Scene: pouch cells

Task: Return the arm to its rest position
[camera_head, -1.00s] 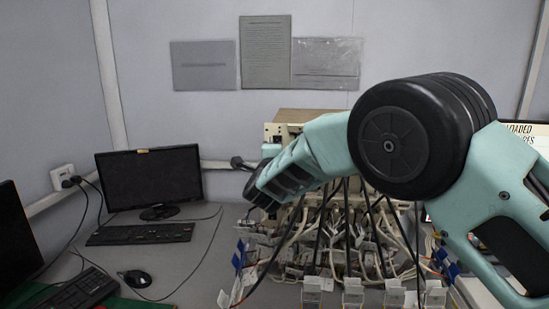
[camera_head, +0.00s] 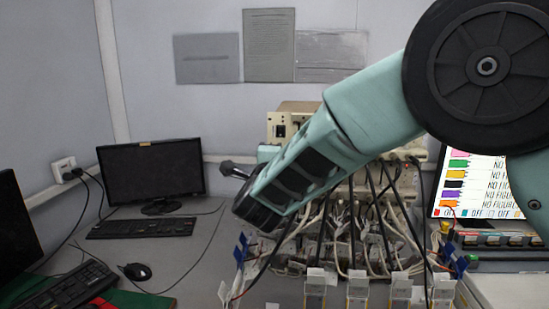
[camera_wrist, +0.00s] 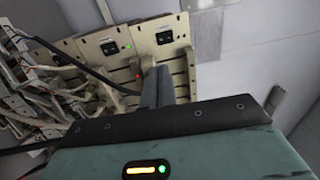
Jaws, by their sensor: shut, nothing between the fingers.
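My gripper (camera_wrist: 157,84) shows in the wrist view as dark grey fingers beyond the teal wrist housing. The fingers are shut with nothing between them. They point toward beige equipment modules (camera_wrist: 110,45) with black panels and green lights; I cannot tell whether they touch. In the head view my teal arm reaches in from the right, bent at a large black joint, and its forearm slants down to the left in front of the equipment.
Many cables (camera_head: 345,235) hang below the equipment rack (camera_head: 283,128). Clear-topped holders (camera_head: 357,290) stand along the front. A monitor (camera_head: 153,172), keyboard (camera_head: 140,227) and mouse (camera_head: 137,271) are on the left of the desk. A lit screen (camera_head: 474,180) stands at the right.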

